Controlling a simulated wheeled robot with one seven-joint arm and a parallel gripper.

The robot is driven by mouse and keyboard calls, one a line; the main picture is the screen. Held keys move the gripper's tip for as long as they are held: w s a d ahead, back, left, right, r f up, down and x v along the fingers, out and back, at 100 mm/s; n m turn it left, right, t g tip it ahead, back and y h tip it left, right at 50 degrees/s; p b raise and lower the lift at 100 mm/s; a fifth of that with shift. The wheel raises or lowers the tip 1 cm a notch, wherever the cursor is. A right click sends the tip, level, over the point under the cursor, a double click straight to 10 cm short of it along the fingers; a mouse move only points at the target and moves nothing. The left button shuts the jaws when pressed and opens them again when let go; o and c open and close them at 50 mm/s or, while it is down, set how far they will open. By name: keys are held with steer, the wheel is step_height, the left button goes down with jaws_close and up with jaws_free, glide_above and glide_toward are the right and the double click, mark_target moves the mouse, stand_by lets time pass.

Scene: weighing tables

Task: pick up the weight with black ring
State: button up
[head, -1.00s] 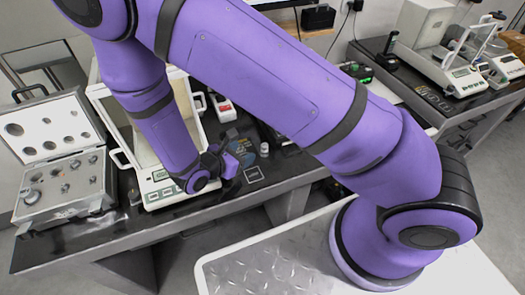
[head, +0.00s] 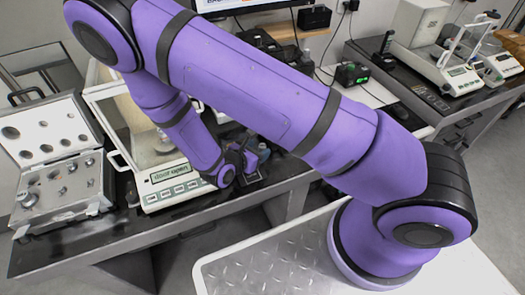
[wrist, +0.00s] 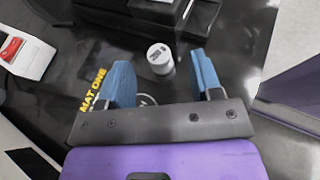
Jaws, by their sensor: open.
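My gripper (wrist: 163,82) is open, its two blue fingers apart with nothing between the tips. In the wrist view, a small pale cylindrical weight (wrist: 160,60) stands upright on the dark table, just beyond the gap between the fingers and apart from them. Dark markings show on its top; I cannot tell whether it has a black ring. In the head view my gripper (head: 255,160) is low over the table, right of the balance, and hides most of that spot. Other weights stand in the open case (head: 62,180), and one (head: 163,142) shows inside the balance.
The glass-walled balance (head: 165,180) stands left of my gripper. The lettered mat (wrist: 95,88) lies by the left finger. A black device (wrist: 158,12) stands close behind the weight. A white-and-red device (wrist: 22,52) is at left. The table's front edge is close.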

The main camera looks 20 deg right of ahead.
steer(key=shift+x, duration=0.95)
jaws_close()
steer(key=shift+r, duration=0.15)
